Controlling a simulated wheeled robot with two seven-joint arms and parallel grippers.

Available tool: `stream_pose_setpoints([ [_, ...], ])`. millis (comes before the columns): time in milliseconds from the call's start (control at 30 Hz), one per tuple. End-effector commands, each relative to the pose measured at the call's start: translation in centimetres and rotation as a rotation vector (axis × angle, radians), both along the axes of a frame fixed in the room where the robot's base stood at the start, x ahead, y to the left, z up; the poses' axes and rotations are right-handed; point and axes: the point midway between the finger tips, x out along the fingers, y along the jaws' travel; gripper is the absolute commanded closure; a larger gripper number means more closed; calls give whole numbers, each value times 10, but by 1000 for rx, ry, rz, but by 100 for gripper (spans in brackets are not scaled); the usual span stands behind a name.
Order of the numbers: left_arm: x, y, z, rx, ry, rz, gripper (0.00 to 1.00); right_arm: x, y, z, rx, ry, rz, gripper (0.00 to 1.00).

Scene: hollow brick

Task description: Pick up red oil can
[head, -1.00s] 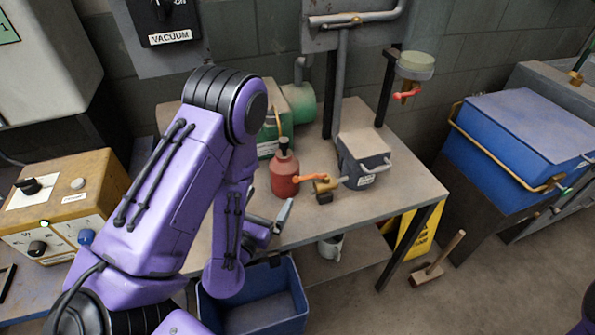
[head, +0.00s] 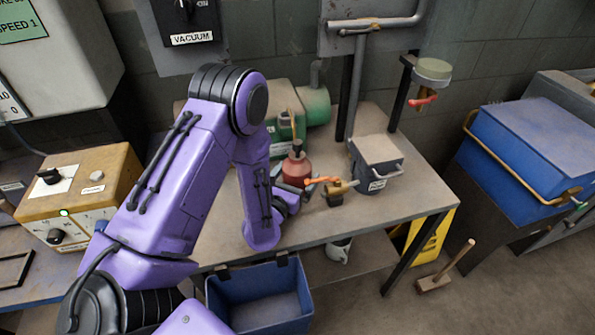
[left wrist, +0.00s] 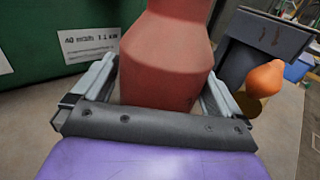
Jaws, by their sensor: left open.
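The red oil can (head: 296,170) stands upright on the table (head: 410,196), in front of a green machine. In the left wrist view the can's red body (left wrist: 165,60) fills the middle, between the two fingers of my left gripper (left wrist: 163,88). The fingers are open, one on each side of the can; I cannot tell whether either touches it. In the head view my left gripper (head: 292,194) is at the can's lower front, partly hidden by my purple arm. My right gripper is not in view.
A brass valve with an orange handle (head: 322,181) stands close to the can's right. A grey lidded box (head: 376,165) is further right. The green machine (head: 284,130) is behind. A blue bin (head: 262,296) sits below the table's front edge.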

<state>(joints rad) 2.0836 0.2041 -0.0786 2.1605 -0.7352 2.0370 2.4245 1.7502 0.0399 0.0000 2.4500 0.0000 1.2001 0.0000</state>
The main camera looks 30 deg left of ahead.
Motion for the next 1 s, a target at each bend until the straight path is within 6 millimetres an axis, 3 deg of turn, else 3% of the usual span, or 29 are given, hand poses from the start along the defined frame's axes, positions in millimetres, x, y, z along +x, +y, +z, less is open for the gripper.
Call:
stream_pose_setpoints([
  [133, 0, 0, -1, 0, 0, 0, 3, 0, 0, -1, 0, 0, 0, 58],
  [300, 0, 0, -1, 0, 0, 0, 57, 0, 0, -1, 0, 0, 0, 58],
  [333, 0, 0, 0, 0, -2, 0, 57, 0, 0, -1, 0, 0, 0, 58],
  [367, 0, 0, 0, 0, -2, 0, 64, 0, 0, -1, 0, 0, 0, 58],
  [667, 0, -1, 4, 0, -2, -2, 64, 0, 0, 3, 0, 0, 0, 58],
  [900, 3, -6, 20, -2, -2, -11, 64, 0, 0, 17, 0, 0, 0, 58],
  [1000, 1, -10, 14, 0, 0, -16, 64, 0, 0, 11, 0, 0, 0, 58],
])
